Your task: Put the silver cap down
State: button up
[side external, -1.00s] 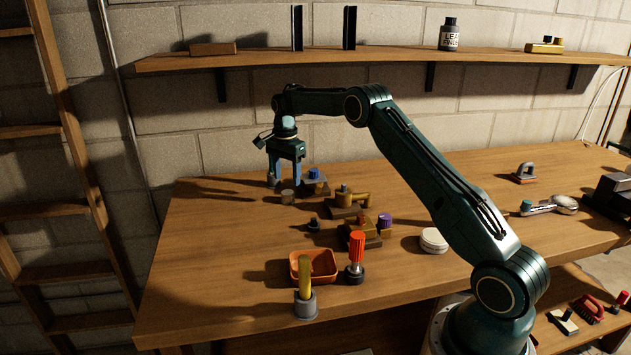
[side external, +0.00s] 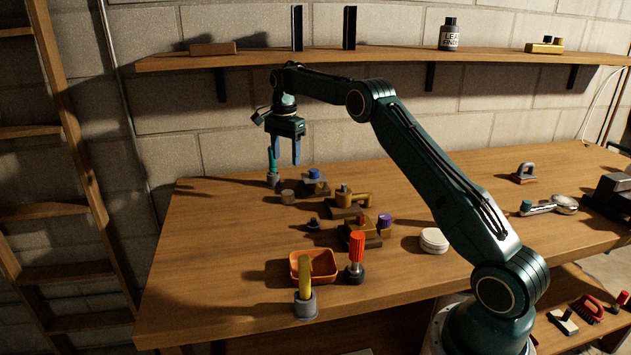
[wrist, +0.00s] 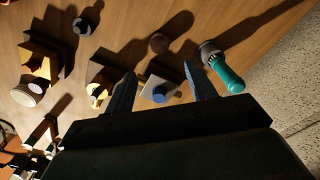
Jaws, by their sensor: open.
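The silver cap (side external: 288,196) looks like a small, dull, round piece. It rests on the bench top at the back left, apart from the brown block with a blue knob (side external: 314,181) to its right. In the wrist view the cap (wrist: 159,43) lies beyond the fingertips, with bare wood around it. My gripper (side external: 285,161) hangs above the back left of the bench, pointing down, with its fingers apart. The wrist view also shows both fingers of my gripper (wrist: 160,70) spread, with nothing held between them.
A teal-handled tool (wrist: 224,72) stands in a grey holder close by. Brass-topped blocks (side external: 350,197), an orange tray (side external: 324,264), a red-handled tool (side external: 357,250) and a yellow-handled tool (side external: 304,275) stand nearer the front. The bench's left part is clear. A shelf (side external: 390,58) runs along the wall.

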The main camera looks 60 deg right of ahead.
jog(key=s+a+r+n+t, duration=0.3)
jog(key=s+a+r+n, duration=0.6)
jog(key=s+a+r, duration=0.7)
jog(key=s+a+f+n+t, duration=0.1)
jog(key=s+a+f+n, duration=0.1)
jog(key=s, duration=0.6)
jog(key=s+a+f+n, duration=0.1)
jog(key=s+a+n, duration=0.2)
jog(key=s, duration=0.5)
jog(key=s+a+f+n+t, duration=0.1)
jog(key=s+a+f+n, duration=0.1)
jog(key=s, duration=0.6)
jog(key=a+n, duration=0.1)
jog(key=n, duration=0.1)
jog(key=shift+f+n+t, duration=0.3)
jog(key=shift+f+n, duration=0.05)
jog(key=shift+n, duration=0.05)
